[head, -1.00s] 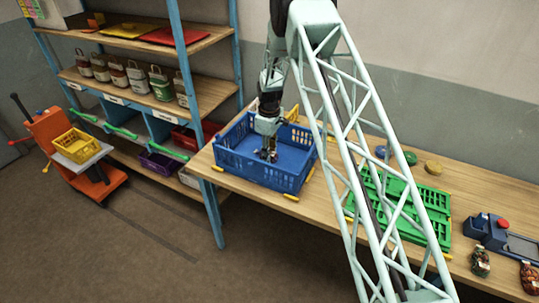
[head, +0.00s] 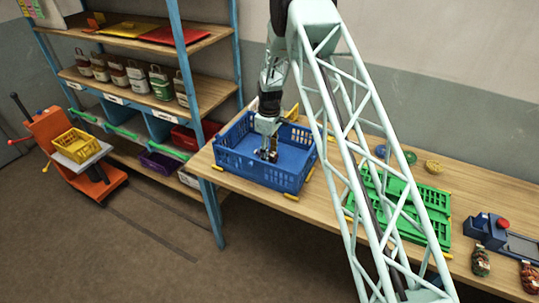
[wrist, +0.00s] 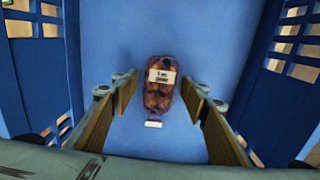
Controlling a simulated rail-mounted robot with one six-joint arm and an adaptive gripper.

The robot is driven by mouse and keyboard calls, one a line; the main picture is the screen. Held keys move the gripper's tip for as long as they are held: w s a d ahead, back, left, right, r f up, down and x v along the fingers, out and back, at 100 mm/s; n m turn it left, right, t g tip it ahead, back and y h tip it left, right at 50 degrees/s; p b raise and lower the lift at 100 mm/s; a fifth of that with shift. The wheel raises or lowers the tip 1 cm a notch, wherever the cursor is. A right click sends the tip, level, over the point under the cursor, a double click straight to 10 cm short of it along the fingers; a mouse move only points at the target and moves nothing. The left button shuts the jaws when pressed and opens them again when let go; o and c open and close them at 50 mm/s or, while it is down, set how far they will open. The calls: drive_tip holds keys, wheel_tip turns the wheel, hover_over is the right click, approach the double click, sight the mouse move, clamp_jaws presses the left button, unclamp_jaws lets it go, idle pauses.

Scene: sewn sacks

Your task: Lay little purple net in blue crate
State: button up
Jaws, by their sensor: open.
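The little net (wrist: 159,92) lies on the floor of the blue crate in the wrist view. It looks dark purplish brown, with a white label on top and a small white tag at its near end. My gripper (wrist: 164,104) is open, with one finger on each side of the net and a visible gap to both. In the head view, my gripper (head: 267,155) points down inside the blue crate (head: 284,182), which stands at the left end of the workbench. The net is too small and hidden to make out clearly there.
Green crate parts (head: 435,218) lie flat on the bench (head: 330,208) to the right. Further right are a blue device (head: 490,230) with a red button and two small filled nets (head: 481,262). A shelf rack (head: 205,125) stands left of the bench. The crate walls surround my gripper closely.

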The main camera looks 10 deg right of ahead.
sight(270, 153)
wheel_tip(270, 153, up, 12)
drive_tip(key=b, duration=0.2)
idle(0.7)
drive_tip(key=shift+r, duration=0.1)
idle(0.6)
